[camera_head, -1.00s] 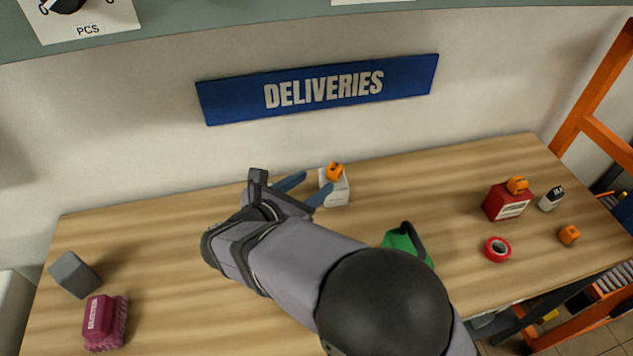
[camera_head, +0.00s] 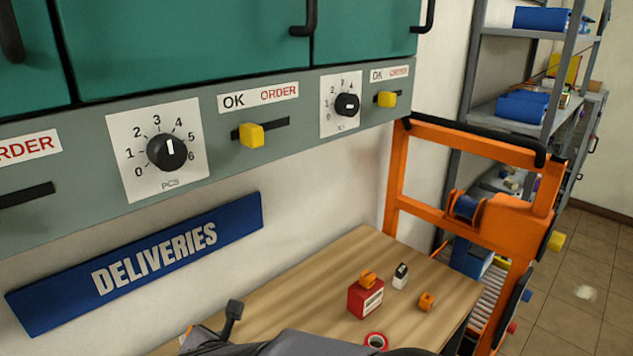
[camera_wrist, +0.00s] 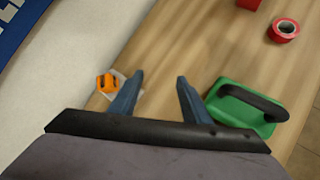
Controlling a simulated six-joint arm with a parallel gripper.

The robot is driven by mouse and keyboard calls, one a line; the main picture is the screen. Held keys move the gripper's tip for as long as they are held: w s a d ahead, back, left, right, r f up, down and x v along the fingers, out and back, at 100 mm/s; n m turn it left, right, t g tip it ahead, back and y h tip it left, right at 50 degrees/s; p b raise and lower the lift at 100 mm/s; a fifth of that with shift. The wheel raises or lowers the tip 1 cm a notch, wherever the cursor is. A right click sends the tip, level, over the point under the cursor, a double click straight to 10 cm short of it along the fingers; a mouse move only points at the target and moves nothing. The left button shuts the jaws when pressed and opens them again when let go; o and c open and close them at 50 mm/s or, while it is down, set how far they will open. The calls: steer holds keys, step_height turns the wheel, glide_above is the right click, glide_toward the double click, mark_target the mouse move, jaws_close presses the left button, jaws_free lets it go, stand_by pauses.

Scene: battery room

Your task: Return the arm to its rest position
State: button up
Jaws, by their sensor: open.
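My gripper (camera_wrist: 155,95) is open and empty in the wrist view, its two blue fingers spread above the wooden table. An orange piece on a white box (camera_wrist: 107,82) lies just left of the left finger. A green block with a black handle (camera_wrist: 243,108) lies just right of the right finger. I cannot tell whether the fingers touch either one. In the head view only a dark part of my arm shows at the bottom edge; the fingers are out of that frame.
On the wooden table (camera_head: 310,275) stand a red box with an orange piece on top (camera_head: 365,298), a white bottle with a black top (camera_head: 400,276), an orange piece (camera_head: 427,301) and a red tape roll (camera_head: 376,341). An orange frame (camera_head: 475,140) stands right. A panel with dials (camera_head: 165,150) hangs above.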

steer(key=w+d+r+m+g+y+p, duration=0.1)
steer(key=d+r+m, duration=0.1)
steer(key=d+m, duration=0.15)
steer(key=d+r+m+y, duration=0.1)
steer(key=d+r+m, duration=0.1)
steer(key=d, duration=0.3)
steer(key=s+d+f+m+g+h, duration=0.1)
steer(key=d+f+m, duration=0.1)
steer(key=d+m, duration=0.45)
steer(key=s+d+f+m+g+h, duration=0.1)
steer(key=s+d+f+m+h, duration=0.15)
steer(key=d+m, duration=0.4)
steer(key=s+d+f+m+g, duration=0.2)
steer(key=s+d+m+g, duration=0.1)
steer(key=s+d+m, duration=0.2)
steer(key=s+d+f+m+g+y, duration=0.1)
steer(key=s+d+f+m+g, duration=0.1)
steer(key=s+m, duration=0.5)
steer(key=d+f, duration=0.1)
steer(key=d, duration=0.1)
steer(key=shift+s+d+g, duration=0.3)
steer(key=shift+d+g, duration=0.05)
steer(key=shift+g, duration=0.05)
